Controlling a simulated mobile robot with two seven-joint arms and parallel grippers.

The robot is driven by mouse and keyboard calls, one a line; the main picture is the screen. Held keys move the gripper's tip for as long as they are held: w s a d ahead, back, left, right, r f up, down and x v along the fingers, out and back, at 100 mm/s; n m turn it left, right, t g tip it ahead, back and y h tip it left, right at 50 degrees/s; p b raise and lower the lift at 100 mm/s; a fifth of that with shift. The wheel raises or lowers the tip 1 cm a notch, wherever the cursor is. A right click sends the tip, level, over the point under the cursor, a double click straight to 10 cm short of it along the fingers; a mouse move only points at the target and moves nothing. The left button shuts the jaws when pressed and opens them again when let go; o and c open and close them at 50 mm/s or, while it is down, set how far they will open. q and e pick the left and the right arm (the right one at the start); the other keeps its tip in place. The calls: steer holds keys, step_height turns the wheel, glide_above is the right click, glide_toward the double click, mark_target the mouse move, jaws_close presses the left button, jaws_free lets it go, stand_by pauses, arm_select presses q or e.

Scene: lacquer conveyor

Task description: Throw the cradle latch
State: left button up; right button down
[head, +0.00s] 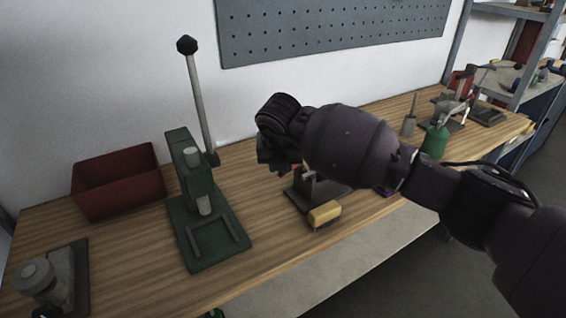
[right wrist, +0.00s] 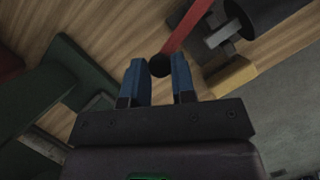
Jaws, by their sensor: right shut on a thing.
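The cradle fixture has a dark base (head: 300,199) on the bench, partly hidden behind my right gripper (head: 281,166). Its red latch lever (right wrist: 187,27) ends in a black ball knob (right wrist: 160,67). In the right wrist view, my right gripper's two blue fingers stand on either side of this knob, shut on it. My left gripper is in neither view.
A green lever press (head: 197,185) with a tall handle stands left of the fixture. A red bin (head: 118,182) is behind it, and a grey device (head: 45,285) is at front left. A green bottle (head: 435,143) and other tools are at right.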

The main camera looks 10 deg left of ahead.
steer(key=c, duration=0.9)
jaws_free()
steer(key=shift+c, duration=0.2)
steer(key=shift+r, duration=0.1)
steer(key=p+v, duration=0.1)
steer(key=v, duration=0.9)
steer(key=shift+r, duration=0.3)
steer(key=shift+s, duration=0.15)
